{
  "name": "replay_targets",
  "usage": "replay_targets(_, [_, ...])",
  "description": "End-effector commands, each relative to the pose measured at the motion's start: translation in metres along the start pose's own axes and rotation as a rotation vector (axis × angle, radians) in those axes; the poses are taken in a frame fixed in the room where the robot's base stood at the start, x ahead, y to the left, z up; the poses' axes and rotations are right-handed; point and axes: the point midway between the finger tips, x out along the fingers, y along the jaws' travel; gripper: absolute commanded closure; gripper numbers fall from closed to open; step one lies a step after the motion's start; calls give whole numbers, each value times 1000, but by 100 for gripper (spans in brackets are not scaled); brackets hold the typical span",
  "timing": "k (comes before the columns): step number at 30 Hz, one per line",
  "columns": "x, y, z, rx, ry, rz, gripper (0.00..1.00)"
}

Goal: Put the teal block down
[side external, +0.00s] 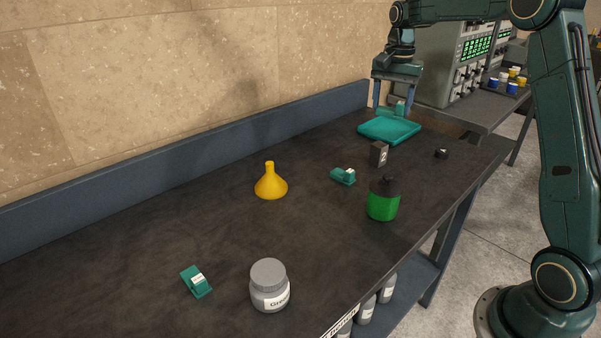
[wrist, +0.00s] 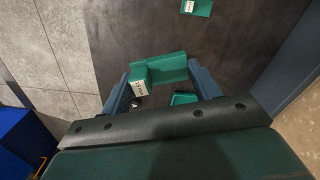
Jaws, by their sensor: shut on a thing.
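My gripper (side external: 393,108) is shut on a teal block (side external: 388,112) with a pale label. In the side view the block is low over the teal tray (side external: 374,133) at the far end of the bench; I cannot tell if they touch. In the wrist view the held block (wrist: 165,68) spans the space between the two blue-grey fingers, its label at the left. Two other labelled teal blocks lie on the bench: one near the middle (side external: 341,177) and one at the front left (side external: 194,283). One loose teal block shows at the top of the wrist view (wrist: 203,7).
On the dark bench (side external: 130,250) stand a yellow funnel (side external: 270,187), a green bottle (side external: 383,206), a grey labelled jar (side external: 268,285), a small dark box (side external: 378,154) and a small black object (side external: 441,154). A blue-grey back ledge (side external: 190,158) runs along the wall. The left bench is mostly clear.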

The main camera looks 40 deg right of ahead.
Motion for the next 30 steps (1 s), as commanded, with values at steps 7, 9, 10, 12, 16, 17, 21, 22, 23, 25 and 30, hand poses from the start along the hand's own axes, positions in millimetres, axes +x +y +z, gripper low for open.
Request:
replay_targets(7, [-1, -61, 60, -244, 1, -2, 66])
replay_targets(9, [-1, -76, 78, -312, 1, -2, 66])
replay_targets(10, [-1, -81, 86, -340, 1, -2, 66])
replay_targets(12, [-1, -95, 106, -408, 1, -2, 66])
replay_targets(16, [-1, -118, 143, -533, 0, -1, 66])
replay_targets(17, [-1, -122, 152, -561, 0, -1, 66])
replay_targets(21, [-2, -142, 195, -696, 1, -2, 66])
replay_targets(22, [-2, -146, 205, -725, 1, -2, 66])
replay_targets(23, [-2, -150, 214, -753, 1, -2, 66])
replay_targets(25, [-2, -158, 237, -821, 0, -2, 66])
replay_targets(30, [-2, -172, 292, -980, 0, -2, 66])
